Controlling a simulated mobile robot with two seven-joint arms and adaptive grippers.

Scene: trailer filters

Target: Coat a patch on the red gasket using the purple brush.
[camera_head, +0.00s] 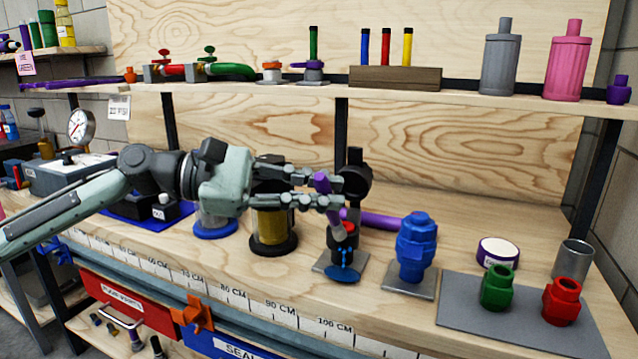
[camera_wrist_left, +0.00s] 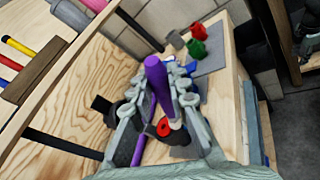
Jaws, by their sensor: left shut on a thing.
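My left gripper (camera_head: 335,190) is shut on the purple brush (camera_head: 322,184), which is held tilted, its lower end pointing down and to the right. The red gasket (camera_head: 349,228) sits on top of a dark fitting on a grey plate, just below and right of the fingertips. The brush's lower end is close to the gasket; I cannot tell whether they touch. In the left wrist view the brush handle (camera_wrist_left: 156,78) stands between the fingers (camera_wrist_left: 180,85), and the gasket (camera_wrist_left: 164,127) shows as a red ring with a dark centre. My right gripper is not in view.
A blue fitting (camera_head: 415,245) stands close right of the gasket, with a purple rod (camera_head: 378,220) lying behind. A yellow-filled jar (camera_head: 272,225) stands to the left. Green (camera_head: 497,287) and red (camera_head: 562,301) fittings stand on a grey mat (camera_head: 470,319). A shelf (camera_head: 480,105) runs above.

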